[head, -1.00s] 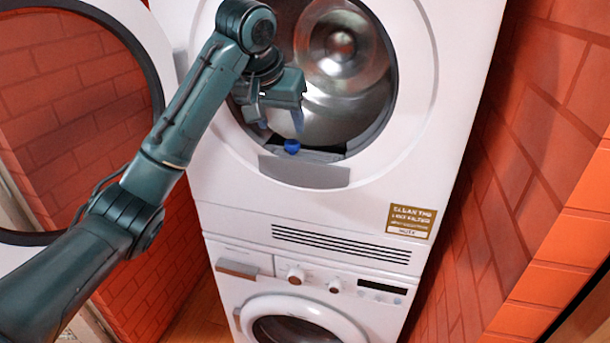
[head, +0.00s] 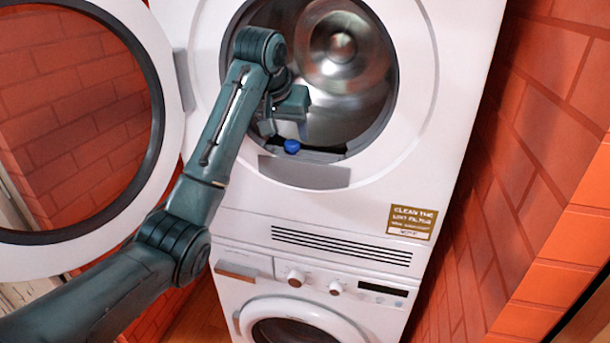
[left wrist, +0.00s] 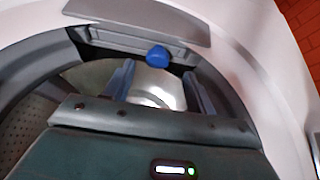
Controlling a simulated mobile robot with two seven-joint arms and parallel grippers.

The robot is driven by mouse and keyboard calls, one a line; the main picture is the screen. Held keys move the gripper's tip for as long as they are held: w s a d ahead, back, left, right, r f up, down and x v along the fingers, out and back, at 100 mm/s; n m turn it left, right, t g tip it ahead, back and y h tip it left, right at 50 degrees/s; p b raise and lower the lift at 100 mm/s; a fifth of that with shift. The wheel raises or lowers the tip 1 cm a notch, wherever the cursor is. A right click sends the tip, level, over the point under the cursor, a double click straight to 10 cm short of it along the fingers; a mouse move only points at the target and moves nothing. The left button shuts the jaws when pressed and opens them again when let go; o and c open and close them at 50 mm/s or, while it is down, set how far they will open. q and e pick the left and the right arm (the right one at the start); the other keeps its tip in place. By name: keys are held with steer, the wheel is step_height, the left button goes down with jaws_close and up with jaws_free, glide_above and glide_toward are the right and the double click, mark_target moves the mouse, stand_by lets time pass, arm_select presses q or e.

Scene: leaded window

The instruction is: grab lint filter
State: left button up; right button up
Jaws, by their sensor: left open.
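The lint filter (left wrist: 115,40) is a grey strip set in the lower rim of the upper machine's round opening. Its blue knob (head: 292,146) stands out at the drum mouth and also shows in the left wrist view (left wrist: 157,56). My left gripper (head: 284,129) is inside the opening, just above the knob. In the left wrist view, its two fingers (left wrist: 158,78) are spread apart and empty, with the knob just beyond the gap between their tips. The arm and gripper hide part of the opening's left side. My right gripper is not in view.
The upper machine's round door (head: 150,190) stands open at the left, beside my arm. The metal drum (head: 360,110) is empty where visible. A brown label (head: 411,221) is on the front. A second washer (head: 370,315) is below. Brick walls flank the machines.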

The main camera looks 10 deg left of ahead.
mark_target(292, 143)
arm_select(q)
steer(key=x, duration=0.4)
steer(key=shift+d+p, duration=0.2)
steer(key=shift+p, duration=0.15)
steer(key=shift+c, duration=0.5)
jaws_close()
